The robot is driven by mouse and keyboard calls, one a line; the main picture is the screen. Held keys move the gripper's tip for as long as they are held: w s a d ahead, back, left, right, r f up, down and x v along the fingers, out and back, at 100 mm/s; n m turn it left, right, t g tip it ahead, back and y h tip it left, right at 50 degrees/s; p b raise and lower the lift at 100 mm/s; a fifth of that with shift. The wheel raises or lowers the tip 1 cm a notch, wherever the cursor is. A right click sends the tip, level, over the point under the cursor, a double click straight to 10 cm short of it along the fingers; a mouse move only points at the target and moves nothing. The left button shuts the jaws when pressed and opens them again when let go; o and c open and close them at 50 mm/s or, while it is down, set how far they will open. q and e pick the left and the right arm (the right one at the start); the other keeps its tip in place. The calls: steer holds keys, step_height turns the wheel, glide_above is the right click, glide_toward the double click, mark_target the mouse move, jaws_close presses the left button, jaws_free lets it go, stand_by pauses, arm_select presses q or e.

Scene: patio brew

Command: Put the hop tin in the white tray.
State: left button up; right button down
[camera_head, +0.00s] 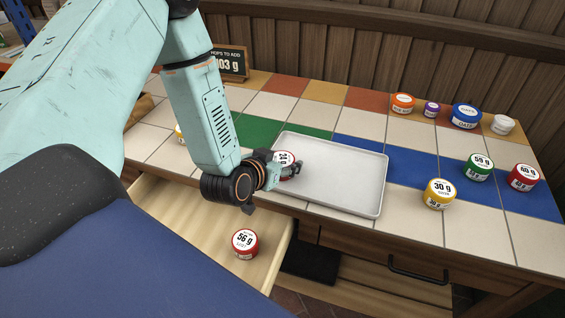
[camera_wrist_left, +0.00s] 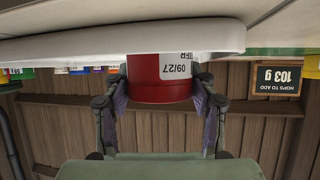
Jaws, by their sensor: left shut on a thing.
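The white tray (camera_head: 340,172) lies on the tiled counter. My left gripper (camera_head: 291,171) is at the tray's left end, shut on a red tin (camera_head: 284,158) with a white label. In the left wrist view, which is upside down, the red tin (camera_wrist_left: 160,88) sits between both fingers (camera_wrist_left: 160,105), close to the rim of the white tray (camera_wrist_left: 70,47). I cannot tell whether the tin touches the tray floor. My arm and gripper hide part of it in the head view. My right gripper is not in view.
Yellow 30 g (camera_head: 439,194), green 59 g (camera_head: 480,167) and red 60 g (camera_head: 522,177) tins stand right of the tray. A red 56 g tin (camera_head: 245,243) is in the open drawer (camera_head: 190,222). Several jars stand behind. A sign (camera_head: 232,64) reads 103 g. The tray's rest is clear.

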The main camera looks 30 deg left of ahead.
arm_select(q)
steer(key=shift+s+d+f, duration=0.1)
steer(key=shift+s, duration=0.1)
steer(key=o, duration=0.8)
steer(key=shift+c, duration=0.2)
steer(key=o, duration=0.4)
steer(key=shift+w+f, duration=0.1)
steer(key=shift+w, duration=0.05)
steer(key=shift+c, duration=0.2)
steer(key=shift+r, duration=0.3)
steer(key=p+v, duration=0.4)
steer(key=v, duration=0.6)
steer(key=shift+r, duration=0.15)
steer(key=shift+p+v, duration=0.45)
steer(key=shift+v, duration=0.6)
